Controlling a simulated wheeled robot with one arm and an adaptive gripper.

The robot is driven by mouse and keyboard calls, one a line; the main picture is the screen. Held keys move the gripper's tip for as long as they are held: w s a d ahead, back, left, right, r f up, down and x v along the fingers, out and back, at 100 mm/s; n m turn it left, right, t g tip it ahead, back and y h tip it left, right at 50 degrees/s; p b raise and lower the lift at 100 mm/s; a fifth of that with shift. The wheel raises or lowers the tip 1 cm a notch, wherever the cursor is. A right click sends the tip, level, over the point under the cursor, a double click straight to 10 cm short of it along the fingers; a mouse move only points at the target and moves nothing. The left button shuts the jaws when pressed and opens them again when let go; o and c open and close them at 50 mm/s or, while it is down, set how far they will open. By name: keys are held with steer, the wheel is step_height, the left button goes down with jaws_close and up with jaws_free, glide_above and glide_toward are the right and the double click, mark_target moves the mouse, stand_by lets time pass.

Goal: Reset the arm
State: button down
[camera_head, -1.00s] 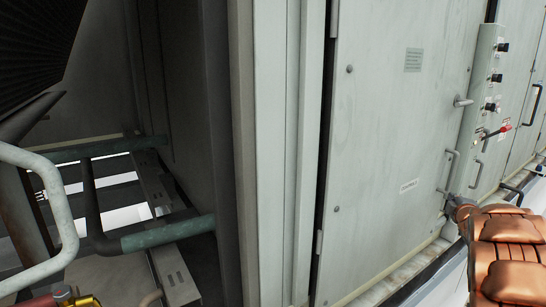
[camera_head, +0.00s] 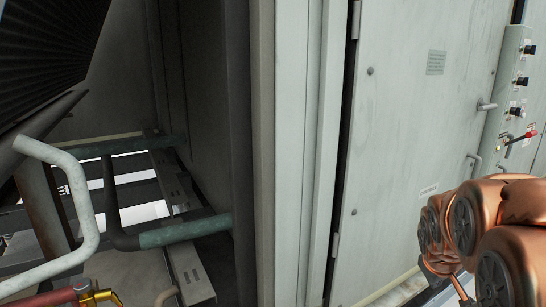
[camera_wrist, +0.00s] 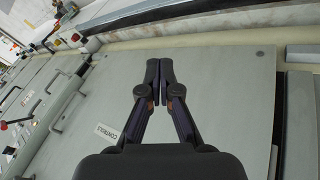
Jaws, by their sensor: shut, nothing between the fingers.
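My gripper (camera_wrist: 159,72) shows in the wrist view with its two dark fingers together and nothing between them. It is in front of a pale grey cabinet door (camera_wrist: 215,95) with a small label (camera_wrist: 107,132). In the head view my copper-coloured arm is bent at the lower right, in front of the same kind of pale door (camera_head: 410,130). The gripper is not clearly visible there.
A control panel with knobs and a red-tipped lever (camera_head: 530,134) is at the right, near a door handle (camera_head: 487,106). An open bay with dark pipes (camera_head: 185,231) and a pale bent pipe (camera_head: 84,205) is at the left.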

steer(key=s+a+f+g+y, duration=0.1)
steer(key=s+a+g, duration=0.1)
steer(key=s+a, duration=0.4)
steer(key=s+a+f+m+g+y, duration=0.1)
steer(key=s+a+g, duration=0.1)
steer(key=s+a, duration=0.5)
steer(key=s+a+f+g+y, duration=0.1)
steer(key=s+a, duration=0.5)
steer(key=s, duration=0.9)
steer(key=shift+a+f+m+g+y, duration=0.35)
steer(key=shift+g+y, duration=0.25)
steer(key=shift+g, duration=0.2)
steer(key=c, duration=1.8)
jaws_free()
steer(key=shift+c, duration=0.2)
